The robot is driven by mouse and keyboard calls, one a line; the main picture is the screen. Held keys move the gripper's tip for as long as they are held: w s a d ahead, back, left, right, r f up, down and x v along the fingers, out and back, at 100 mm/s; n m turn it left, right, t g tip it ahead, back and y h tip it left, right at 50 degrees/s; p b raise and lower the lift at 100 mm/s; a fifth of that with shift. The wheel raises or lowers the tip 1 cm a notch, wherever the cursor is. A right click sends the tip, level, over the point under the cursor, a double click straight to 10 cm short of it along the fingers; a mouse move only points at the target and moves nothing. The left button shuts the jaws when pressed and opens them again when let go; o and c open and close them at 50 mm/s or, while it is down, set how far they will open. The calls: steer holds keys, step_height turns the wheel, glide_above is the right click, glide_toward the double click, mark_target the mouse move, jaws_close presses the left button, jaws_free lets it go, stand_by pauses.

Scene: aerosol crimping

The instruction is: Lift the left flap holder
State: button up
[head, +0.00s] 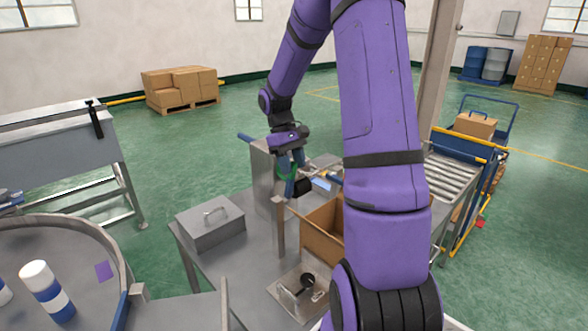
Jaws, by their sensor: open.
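My gripper (294,188) hangs from the purple arm near the middle of the view, with its fingers pointing down. It is above the work table, beside the tall grey metal box and just behind the open cardboard carton (322,225). The fingers are small and partly covered, and I see nothing held between them. A dark part shows close to the fingers; I cannot tell whether they touch it. I cannot clearly pick out the left flap holder; the arm hides much of the carton and its right side.
A grey metal box with a handle (211,229) sits on the table's left. A round metal table (105,268) with white-and-blue cans is at the lower left. A roller conveyor (452,180) lies to the right. Open green floor surrounds the back.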

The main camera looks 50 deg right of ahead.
steer(key=shift+x, duration=0.8)
steer(key=shift+c, duration=0.2)
jaws_close()
steer(key=shift+w, duration=0.1)
steer(key=shift+w+d+r+g, duration=0.1)
steer(key=shift+w+g, duration=2.1)
steer(key=shift+w, duration=0.15)
steer(key=shift+o, duration=0.2)
jaws_free()
steer(key=shift+w, duration=0.1)
